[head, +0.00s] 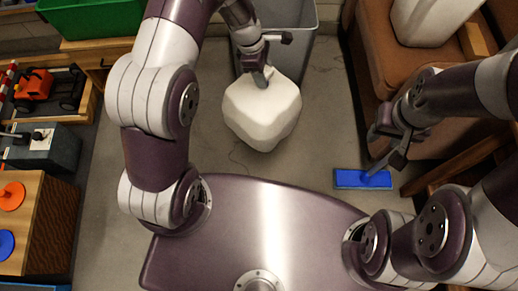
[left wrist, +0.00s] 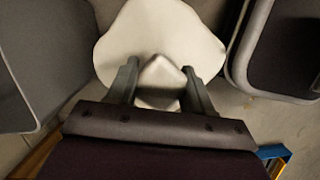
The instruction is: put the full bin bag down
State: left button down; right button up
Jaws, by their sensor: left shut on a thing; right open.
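The full bin bag (head: 262,115) is a white, lumpy, faceted bundle in front of a grey bin. My left gripper (head: 262,76) is above it and shut on its top. In the left wrist view the bag (left wrist: 150,30) spreads out beyond the fingers, and its pointed top sits between the two fingers of my left gripper (left wrist: 161,82). I cannot tell whether the bag's underside touches the floor. My right gripper (head: 388,145) is open and empty, to the right of the bag and apart from it.
The grey bin (head: 304,50) stands just behind the bag. A blue flat item (head: 362,179) lies on the floor (head: 325,115) under my right gripper. A brown armchair (head: 376,55) with a white object (head: 425,22) is at right. Shelves with a red toy car (head: 36,88) line the left.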

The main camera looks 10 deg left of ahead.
aim_at(292, 85)
pick_arm(q)
jog(key=w+d+f+n, duration=0.1)
jog(key=d+f+n, duration=0.1)
jog(key=n, duration=0.1)
jog(key=w+d+f+n+t, duration=0.1)
jog(key=w+d+f+n, duration=0.1)
jog(key=d+n, duration=0.1)
jog(key=w+d+f+n+t+y, duration=0.1)
jog(key=d+f+n, duration=0.1)
jog(key=d, duration=0.1)
jog(key=shift+w+d+f+n, duration=0.1)
jog(key=shift+w+n, duration=0.15)
jog(key=shift+n, duration=0.15)
jog(key=shift+f+b, duration=0.25)
jog(key=shift+b, duration=0.2)
jog(key=s+a+f+b, duration=0.8)
jog(key=f+b, duration=0.2)
jog(key=b, duration=0.5)
jog(key=shift+a+f+b, duration=0.25)
jog(key=shift+f+b, duration=0.05)
jog(key=shift+f, duration=0.05)
jog(key=shift+f, duration=0.1)
jog(key=shift+c, duration=2.2)
grip_release()
